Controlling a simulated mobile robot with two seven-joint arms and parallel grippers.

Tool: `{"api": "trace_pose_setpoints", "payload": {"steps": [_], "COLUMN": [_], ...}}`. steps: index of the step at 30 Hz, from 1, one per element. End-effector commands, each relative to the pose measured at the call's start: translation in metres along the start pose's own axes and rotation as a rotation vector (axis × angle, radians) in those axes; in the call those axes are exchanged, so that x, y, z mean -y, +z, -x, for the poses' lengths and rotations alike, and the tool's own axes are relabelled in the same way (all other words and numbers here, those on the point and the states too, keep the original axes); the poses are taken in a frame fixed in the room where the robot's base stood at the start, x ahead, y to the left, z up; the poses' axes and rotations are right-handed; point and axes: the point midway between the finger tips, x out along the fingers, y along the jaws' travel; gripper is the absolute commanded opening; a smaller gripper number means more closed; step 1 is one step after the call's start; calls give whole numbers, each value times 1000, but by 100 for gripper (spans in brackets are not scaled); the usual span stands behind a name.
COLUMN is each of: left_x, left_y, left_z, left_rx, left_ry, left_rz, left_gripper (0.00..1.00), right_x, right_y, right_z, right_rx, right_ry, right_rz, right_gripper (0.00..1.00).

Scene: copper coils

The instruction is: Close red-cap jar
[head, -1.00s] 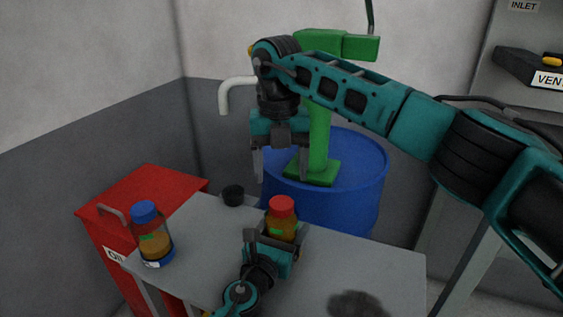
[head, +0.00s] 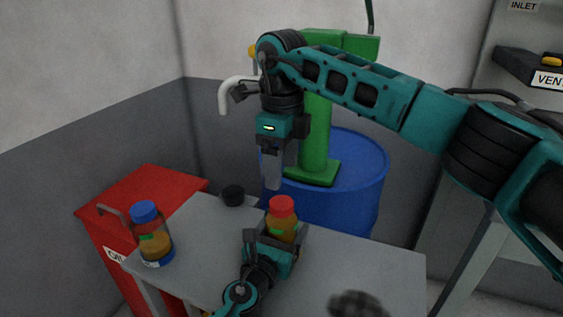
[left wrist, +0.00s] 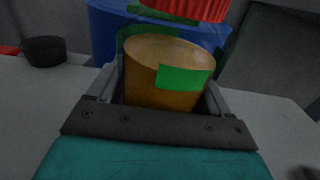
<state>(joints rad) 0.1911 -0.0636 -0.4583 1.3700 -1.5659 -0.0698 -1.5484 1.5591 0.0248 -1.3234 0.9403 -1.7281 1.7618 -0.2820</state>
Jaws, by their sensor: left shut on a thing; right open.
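The red-cap jar (head: 282,228) stands on the grey table, amber inside with a green label, and its red cap (head: 281,206) sits at its top. My left gripper (head: 276,244) is shut around the jar's body. In the left wrist view the jar (left wrist: 165,85) is between both fingers, and the red cap (left wrist: 185,8) is partly cut off by the top edge. How tightly the cap sits cannot be told. My right gripper (head: 272,186) is open and empty, pointing down above and just left of the cap, seen edge-on.
A blue-cap jar (head: 150,236) stands at the table's left. A small black cup-like object (head: 232,195) is at the back edge. A blue drum (head: 355,185) with a green pump (head: 316,140) stands behind.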

Motion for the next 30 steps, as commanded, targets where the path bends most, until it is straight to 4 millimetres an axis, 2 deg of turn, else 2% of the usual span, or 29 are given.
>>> {"api": "trace_pose_setpoints", "payload": {"steps": [5,8,21,30], "left_x": [0,0,0,0], "left_y": [-1,-1,-1,-1], "left_z": [0,0,0,0], "left_rx": [-2,-2,-1,-1], "left_ry": [-1,-1,0,0], "left_rz": [0,0,0,0], "left_gripper": [0,0,0,0], "right_x": [0,0,0,0], "right_y": [0,0,0,0], "right_z": [-2,-9,-71,-81], "right_rx": [0,-1,-1,-1], "right_ry": [0,2,3,0], "right_rz": [-2,-2,-3,-3], "right_gripper": [73,73,73,73]}}
